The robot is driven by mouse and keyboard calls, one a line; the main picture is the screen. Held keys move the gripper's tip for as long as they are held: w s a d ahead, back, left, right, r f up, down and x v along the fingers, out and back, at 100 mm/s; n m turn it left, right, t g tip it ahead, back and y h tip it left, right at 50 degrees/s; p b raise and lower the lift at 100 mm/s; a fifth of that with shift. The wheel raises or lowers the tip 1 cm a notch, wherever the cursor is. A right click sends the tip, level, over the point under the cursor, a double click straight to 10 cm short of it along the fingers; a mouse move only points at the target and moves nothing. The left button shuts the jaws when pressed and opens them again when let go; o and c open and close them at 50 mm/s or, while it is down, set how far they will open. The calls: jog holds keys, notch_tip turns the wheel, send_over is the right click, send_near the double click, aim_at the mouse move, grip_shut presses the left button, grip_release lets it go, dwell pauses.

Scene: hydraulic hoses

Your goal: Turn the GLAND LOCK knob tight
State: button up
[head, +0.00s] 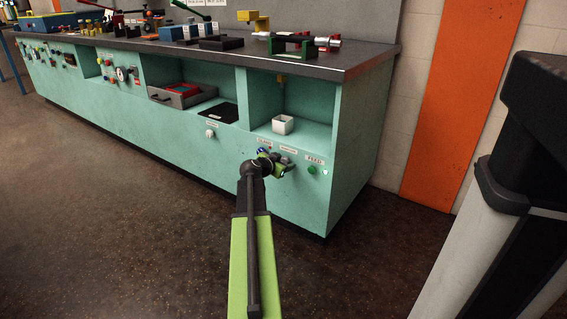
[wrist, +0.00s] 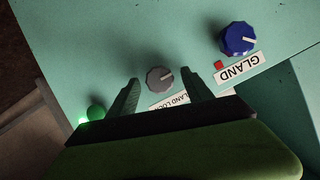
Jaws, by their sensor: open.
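The GLAND LOCK knob (wrist: 160,80) is grey with a white pointer mark, which points right and slightly up in the wrist view. Its white label (wrist: 170,101) is partly hidden behind my gripper. My gripper (wrist: 162,73) is open, with one finger on each side of the knob in the picture. Gaps show between knob and fingers. I cannot tell how far the fingertips are from the panel. In the head view my gripper (head: 271,163) is at the teal cabinet front (head: 335,195) and largely covers the knob.
A blue knob (wrist: 237,38) with a GLAND label (wrist: 240,68) and a small red square sits to the upper right in the wrist view. A green lamp or button (wrist: 96,113) is at the left. A white square cup (head: 282,125) stands in the niche above. The floor in front is clear.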

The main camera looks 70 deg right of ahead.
jog(key=p+v, duration=0.6)
jog(key=v, duration=1.1)
jog(key=shift+w+a, duration=0.15)
jog(key=shift+w, duration=0.1)
